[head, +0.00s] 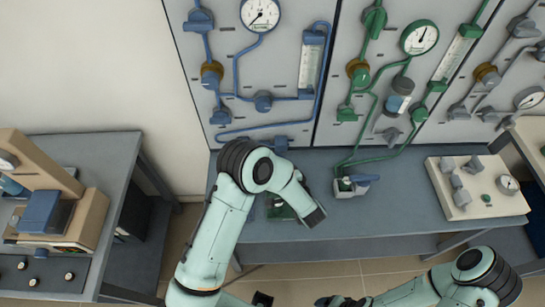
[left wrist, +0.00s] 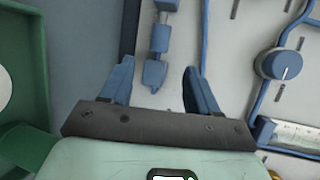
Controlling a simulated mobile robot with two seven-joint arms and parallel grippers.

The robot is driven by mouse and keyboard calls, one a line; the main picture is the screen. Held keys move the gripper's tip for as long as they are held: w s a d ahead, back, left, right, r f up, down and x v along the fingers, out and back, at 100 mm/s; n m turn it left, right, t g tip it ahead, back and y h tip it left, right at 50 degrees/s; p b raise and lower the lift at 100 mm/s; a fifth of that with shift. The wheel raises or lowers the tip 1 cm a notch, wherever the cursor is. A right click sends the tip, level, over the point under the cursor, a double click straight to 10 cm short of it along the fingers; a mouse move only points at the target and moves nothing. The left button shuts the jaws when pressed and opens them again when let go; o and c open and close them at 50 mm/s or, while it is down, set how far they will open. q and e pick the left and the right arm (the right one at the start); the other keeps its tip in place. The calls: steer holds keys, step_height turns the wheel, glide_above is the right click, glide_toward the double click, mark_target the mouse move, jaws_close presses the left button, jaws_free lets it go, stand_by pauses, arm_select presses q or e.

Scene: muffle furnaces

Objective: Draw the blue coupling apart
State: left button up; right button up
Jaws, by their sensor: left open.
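The blue coupling (left wrist: 155,72) is in the left wrist view, low on the pale panel. It is in line with a blue fitting (left wrist: 161,38) and a blue hose. In the head view the coupling (head: 281,143) is at the panel's lower edge, just above my left arm. My left gripper (left wrist: 159,67) is open. Its two blue fingers appear on either side of the coupling, with gaps on both sides. I cannot tell the depth between them. In the head view its fingers are not clearly visible. My right gripper (head: 338,300) is partly visible at the bottom edge; its jaws are unclear.
A blue valve (left wrist: 283,65) and a flowmeter (left wrist: 290,136) are on the panel. A green tray-like object (head: 281,209) lies on the bench (head: 390,210) by my left arm. A small fitting block (head: 351,186) and a beige gauge box (head: 478,190) stand farther right.

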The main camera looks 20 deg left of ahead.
arm_select(q)
steer(key=shift+v, duration=1.4)
